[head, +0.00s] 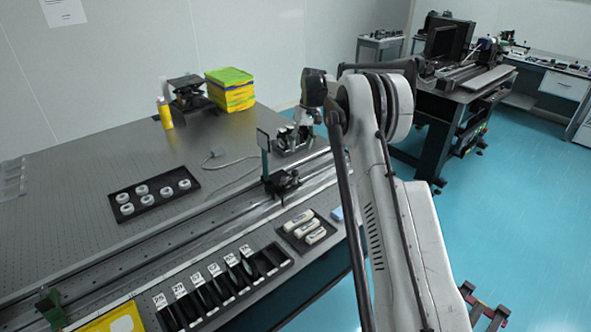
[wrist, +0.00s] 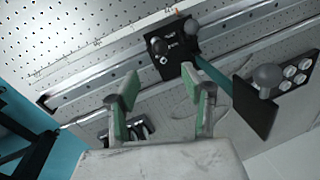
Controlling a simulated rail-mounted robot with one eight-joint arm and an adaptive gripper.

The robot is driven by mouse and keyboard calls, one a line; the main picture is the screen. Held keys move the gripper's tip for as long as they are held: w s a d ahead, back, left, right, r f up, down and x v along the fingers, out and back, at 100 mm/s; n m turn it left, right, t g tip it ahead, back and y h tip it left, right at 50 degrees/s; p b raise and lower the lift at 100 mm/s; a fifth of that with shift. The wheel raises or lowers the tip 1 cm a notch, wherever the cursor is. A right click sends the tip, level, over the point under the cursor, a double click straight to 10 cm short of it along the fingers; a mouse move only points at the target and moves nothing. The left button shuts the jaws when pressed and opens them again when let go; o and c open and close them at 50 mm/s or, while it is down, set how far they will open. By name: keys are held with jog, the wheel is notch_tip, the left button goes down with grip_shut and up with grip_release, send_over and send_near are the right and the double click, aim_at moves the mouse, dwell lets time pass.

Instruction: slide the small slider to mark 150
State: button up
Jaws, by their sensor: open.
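A black slider sits on the long rail in the head view (head: 282,184) and in the wrist view (wrist: 172,47). It has round dark knobs and a teal post bearing a dark square plate (wrist: 254,104). Another carriage with a green part (head: 50,306) is at the rail's near left end; I cannot tell by size which one is named small. My gripper (wrist: 163,98) is open and empty, its green-padded fingers apart, with the black slider beyond them. A scale strip (wrist: 95,45) runs along the rail; its numbers are unreadable. The arm hides part of the rail in the head view.
A black tray of white rings (head: 154,205) lies behind the rail. A labelled slotted rack (head: 225,288) and a small tray with white pieces (head: 290,236) stand in front. A yellow-green stack (head: 230,90) and a yellow bottle (head: 164,113) are at the back.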

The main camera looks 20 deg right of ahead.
aim_at(295, 171)
jog(key=f, duration=0.3)
jog(key=a+f+p, duration=0.1)
jog(key=f, duration=0.3)
jog(key=a+f, duration=0.1)
jog(key=f, duration=0.3)
jog(key=shift+s+a+f+p, duration=0.1)
jog(key=shift+a+f+p, duration=0.05)
jog(key=shift+p, duration=0.2)
grip_shut()
